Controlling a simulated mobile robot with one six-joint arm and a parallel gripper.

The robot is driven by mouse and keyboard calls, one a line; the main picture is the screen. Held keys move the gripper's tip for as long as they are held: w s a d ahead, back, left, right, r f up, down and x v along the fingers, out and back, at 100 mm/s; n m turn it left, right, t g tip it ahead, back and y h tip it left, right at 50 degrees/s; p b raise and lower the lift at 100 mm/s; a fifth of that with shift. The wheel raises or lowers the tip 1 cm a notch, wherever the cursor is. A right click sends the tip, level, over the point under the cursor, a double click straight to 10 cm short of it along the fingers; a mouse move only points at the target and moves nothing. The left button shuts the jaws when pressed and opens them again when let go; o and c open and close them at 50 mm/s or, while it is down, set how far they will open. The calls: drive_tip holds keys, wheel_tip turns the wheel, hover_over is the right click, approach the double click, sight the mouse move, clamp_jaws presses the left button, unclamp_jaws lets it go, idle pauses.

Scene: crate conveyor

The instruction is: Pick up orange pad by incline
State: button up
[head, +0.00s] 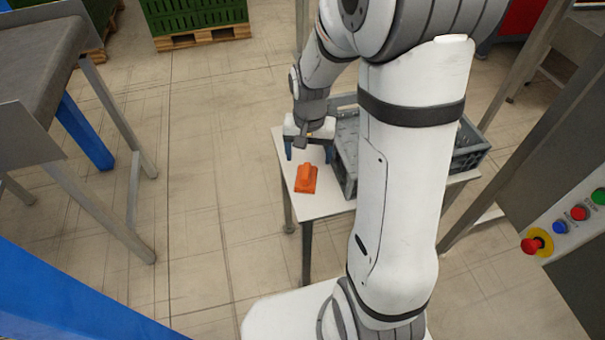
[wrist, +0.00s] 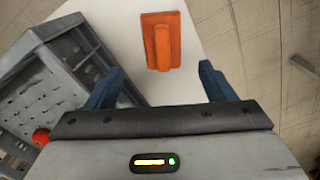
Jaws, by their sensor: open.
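The orange pad (head: 306,180) is a flat rectangular plate with a raised grip along its middle. It lies on a small white table (head: 318,203), near its left edge. In the wrist view the orange pad (wrist: 161,42) lies beyond my fingertips, roughly centred between them. My gripper (head: 308,155) has two blue fingers and is open and empty; it hangs over the table, just behind the pad in the head view. In the wrist view my gripper (wrist: 161,80) shows both fingers apart with white tabletop between them. No incline can be clearly made out beside the pad.
A grey crate (head: 347,178) stands on the table to the right of the pad, partly hidden by my arm. A red round object (wrist: 40,137) shows by the crate. A conveyor (head: 45,55) stands left, and a button panel (head: 570,222) right. Floor left of the table is clear.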

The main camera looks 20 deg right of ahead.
sight(306, 170)
drive_tip(key=f, duration=0.2)
drive_tip(key=f+b, duration=0.1)
drive_tip(key=f, duration=0.4)
drive_tip(key=shift+s+a+f+b, duration=0.1)
drive_tip(key=shift+s+a+b, duration=0.2)
drive_tip(key=shift+b, duration=0.1)
drive_tip(key=c, duration=1.2)
drive_tip(key=shift+o, duration=0.2)
drive_tip(key=shift+w, duration=0.1)
wheel_tip(306, 170, up, 10)
drive_tip(key=p, duration=0.2)
drive_tip(key=shift+p, duration=0.3)
